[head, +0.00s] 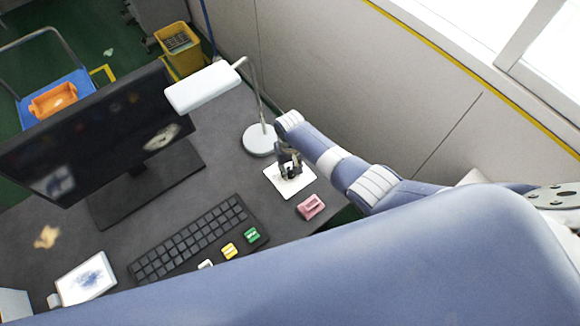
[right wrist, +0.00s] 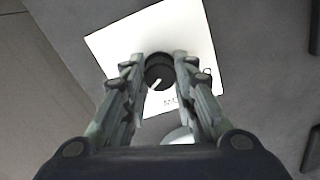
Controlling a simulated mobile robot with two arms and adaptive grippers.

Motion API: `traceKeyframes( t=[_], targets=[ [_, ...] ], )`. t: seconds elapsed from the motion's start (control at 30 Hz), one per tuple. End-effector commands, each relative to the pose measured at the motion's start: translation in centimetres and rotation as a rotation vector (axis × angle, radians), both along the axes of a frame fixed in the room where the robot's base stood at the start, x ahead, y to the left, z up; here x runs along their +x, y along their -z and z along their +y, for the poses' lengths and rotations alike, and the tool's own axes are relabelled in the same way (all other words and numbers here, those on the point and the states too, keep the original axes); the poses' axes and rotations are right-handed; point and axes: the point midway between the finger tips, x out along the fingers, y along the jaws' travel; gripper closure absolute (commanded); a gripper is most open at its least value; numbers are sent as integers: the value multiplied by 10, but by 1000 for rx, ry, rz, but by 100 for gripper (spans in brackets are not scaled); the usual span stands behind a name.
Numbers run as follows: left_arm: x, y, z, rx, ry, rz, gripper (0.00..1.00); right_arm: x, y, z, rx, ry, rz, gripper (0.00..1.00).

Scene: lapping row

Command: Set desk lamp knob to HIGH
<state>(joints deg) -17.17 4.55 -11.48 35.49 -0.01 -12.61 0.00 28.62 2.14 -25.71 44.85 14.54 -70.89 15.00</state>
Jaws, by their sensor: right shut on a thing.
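The desk lamp (head: 203,88) has a white rectangular head on a bent grey neck and a round base (head: 259,139) on the dark desk. A white square plate (head: 300,183) lies in front of the base. It also shows in the right wrist view (right wrist: 112,45). A round black knob (right wrist: 160,75) with a white pointer mark sits on it, the mark slanting toward the lower left in that view. Lettering beside it is partly hidden. My right gripper (head: 287,172) is over the plate, its fingers shut on the knob's two sides. My left gripper is not in view.
A pink block (head: 311,206) lies close to the plate. A black keyboard (head: 190,238), a green block (head: 251,235) and a yellow block (head: 229,250) lie further left. A monitor (head: 95,135) stands at the left. A wall (head: 330,85) runs behind the desk.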

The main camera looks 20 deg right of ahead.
Motion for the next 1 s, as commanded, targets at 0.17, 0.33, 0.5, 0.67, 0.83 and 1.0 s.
traceKeyframes(
  t=[0.17, 0.33, 0.5, 0.67, 0.83, 1.0],
  targets=[
    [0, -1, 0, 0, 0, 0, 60, 1, -1, 0, -1, 28, -1, 98],
    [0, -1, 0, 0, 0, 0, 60, 1, 0, 0, -1, 34, -1, 98],
    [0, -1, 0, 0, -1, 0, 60, 1, 0, 0, -1, 33, -1, 98],
    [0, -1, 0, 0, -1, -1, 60, 1, 0, 0, 0, 32, -1, 56],
    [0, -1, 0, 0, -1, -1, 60, 0, 0, 0, 0, 32, -1, 53],
    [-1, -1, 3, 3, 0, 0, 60, 0, 0, 0, 0, 32, -1, 53]
  ],
)
